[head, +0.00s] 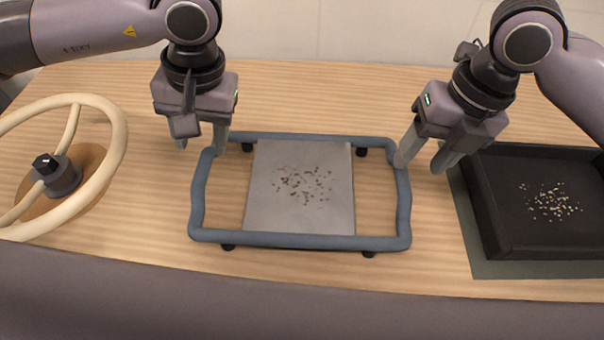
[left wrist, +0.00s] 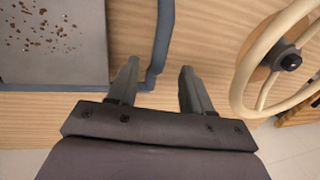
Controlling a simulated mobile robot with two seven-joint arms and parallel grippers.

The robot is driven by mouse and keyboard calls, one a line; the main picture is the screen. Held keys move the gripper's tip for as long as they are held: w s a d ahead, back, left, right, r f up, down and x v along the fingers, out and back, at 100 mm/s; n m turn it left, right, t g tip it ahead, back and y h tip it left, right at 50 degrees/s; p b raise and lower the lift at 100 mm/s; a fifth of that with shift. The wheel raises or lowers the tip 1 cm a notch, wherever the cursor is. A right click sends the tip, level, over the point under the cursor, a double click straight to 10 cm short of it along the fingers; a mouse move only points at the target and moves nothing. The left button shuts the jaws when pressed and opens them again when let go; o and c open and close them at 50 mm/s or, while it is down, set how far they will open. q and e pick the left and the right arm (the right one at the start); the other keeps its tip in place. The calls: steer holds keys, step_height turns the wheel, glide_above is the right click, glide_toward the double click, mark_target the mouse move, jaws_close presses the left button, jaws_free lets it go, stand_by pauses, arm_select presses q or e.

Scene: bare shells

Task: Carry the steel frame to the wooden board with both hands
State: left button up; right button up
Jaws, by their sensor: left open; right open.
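The steel frame (head: 300,241) is a blue-grey tube rectangle on small dark feet, standing on the wooden table around a grey plate. My left gripper (head: 200,146) is open at the frame's far left corner; in the left wrist view (left wrist: 160,88) the tube (left wrist: 163,40) runs down toward the gap between its fingers. My right gripper (head: 425,156) is open at the far right corner, its left finger overlapping the tube in view. Neither gripper is closed on the frame. I cannot make out a separate wooden board with certainty.
The grey plate (head: 262,205) carries brown bits. A cream wheel (head: 117,150) with a dark hub stands left, over a round brown base (head: 92,160). At right a black tray (head: 490,215) with pale bits rests on a grey-green mat (head: 500,268). Bare table lies between wheel and frame.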

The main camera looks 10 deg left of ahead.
mark_target(204, 159)
arm_select(q)
steer(key=shift+a+f, duration=0.25)
steer(key=shift+f, duration=0.9)
steer(key=shift+a+f, duration=0.2)
steer(key=shift+f, duration=1)
steer(key=shift+a+f, duration=0.25)
steer(key=shift+f, duration=0.9)
arm_select(e)
steer(key=shift+a+f, duration=0.25)
steer(key=shift+f, duration=0.95)
steer(key=shift+a+f, duration=0.2)
steer(key=shift+f, duration=0.95)
steer(key=shift+a+f, duration=0.25)
steer(key=shift+f, duration=0.95)
arm_select(q)
jaws_close()
arm_select(e)
jaws_close()
arm_select(q)
steer(key=shift+w+r, duration=0.1)
arm_select(e)
steer(key=shift+w+r, duration=0.1)
steer(key=shift+r, duration=0.05)
